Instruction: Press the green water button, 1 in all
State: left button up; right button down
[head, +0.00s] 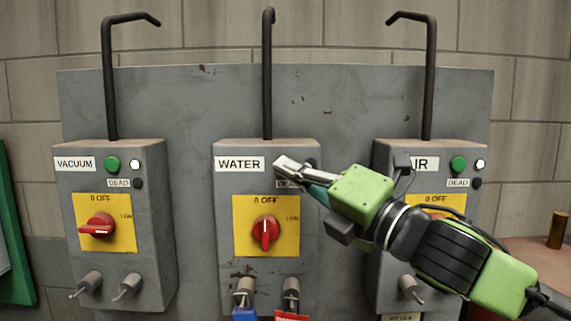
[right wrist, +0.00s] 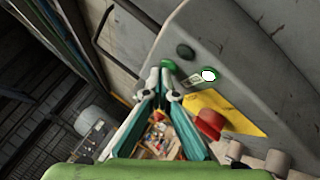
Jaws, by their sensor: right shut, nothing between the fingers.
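The grey WATER box (head: 223,200) is the middle one of three on the panel. Its green button is hidden behind my right gripper in the head view; in the right wrist view the green button (right wrist: 168,65) shows just beyond the fingertips. My right gripper (head: 279,162) is shut and empty, its tips in front of the box just right of the WATER label. I cannot tell whether the tips touch the button. A dark round lamp (right wrist: 185,50) and a lit white lamp (right wrist: 208,75) show beside the button. My left gripper is not in view.
The VACUUM box (head: 68,220) stands left and the AIR box (head: 385,220) right, partly behind my right arm. A red knob (head: 265,231) sits on the water box's yellow plate. Black hooked rods rise above the boxes.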

dwell(0.5)
jog(key=shift+s, duration=0.7)
jog(key=s, duration=0.5)
dwell(0.6)
